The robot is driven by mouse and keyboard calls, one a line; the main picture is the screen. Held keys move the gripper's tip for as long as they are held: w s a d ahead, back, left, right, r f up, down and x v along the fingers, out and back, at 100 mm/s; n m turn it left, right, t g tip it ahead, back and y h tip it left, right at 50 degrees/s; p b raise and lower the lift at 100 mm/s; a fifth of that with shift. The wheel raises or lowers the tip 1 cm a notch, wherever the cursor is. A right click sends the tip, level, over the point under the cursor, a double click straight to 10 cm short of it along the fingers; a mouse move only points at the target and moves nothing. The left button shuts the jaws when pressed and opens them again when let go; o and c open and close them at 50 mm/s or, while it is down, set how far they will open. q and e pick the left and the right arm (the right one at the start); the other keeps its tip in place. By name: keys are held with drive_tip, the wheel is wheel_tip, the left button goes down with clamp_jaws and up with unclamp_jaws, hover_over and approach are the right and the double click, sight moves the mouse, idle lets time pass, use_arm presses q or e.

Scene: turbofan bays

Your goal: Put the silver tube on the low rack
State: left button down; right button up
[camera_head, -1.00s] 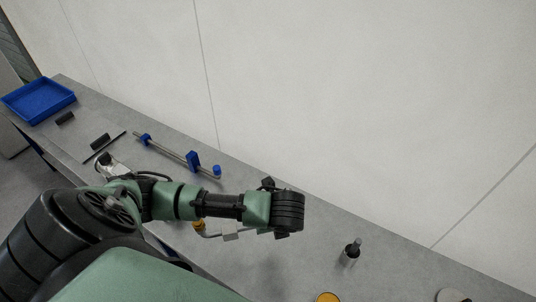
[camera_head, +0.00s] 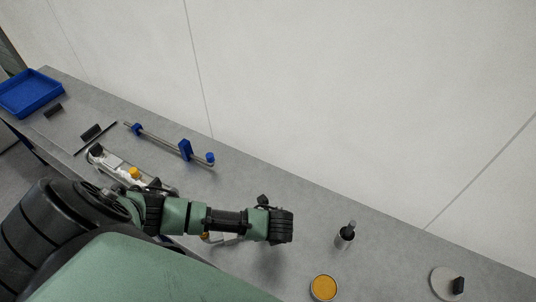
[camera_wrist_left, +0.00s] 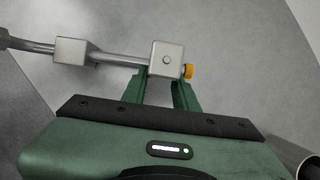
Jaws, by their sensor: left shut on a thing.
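My left gripper (camera_wrist_left: 160,88) is shut on the silver tube (camera_wrist_left: 118,58), at a square silver block near its orange-capped end. The tube runs left from the fingers, with a second block along it. In the head view my arm hides most of the tube; a small silver part (camera_head: 228,237) shows below the forearm, and the fingertips are hidden. I cannot tell for certain which fixture is the low rack. A rod with blue blocks (camera_head: 185,149) lies along the back of the bench, left of my wrist. My right gripper is not in view.
A blue tray (camera_head: 30,92) and dark blocks (camera_head: 90,131) are at the far left. A silver fixture with a yellow knob (camera_head: 134,173) lies beside my arm. A dark peg (camera_head: 346,234), a yellow-topped disc (camera_head: 323,288) and a round plate (camera_head: 442,283) stand at right.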

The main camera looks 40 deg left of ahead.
use_arm(q)
drive_tip(key=c, duration=1.1)
unclamp_jaws()
drive_tip(key=shift+f, duration=0.15)
drive_tip(key=v, duration=1.2)
drive_tip(key=shift+p, duration=0.4)
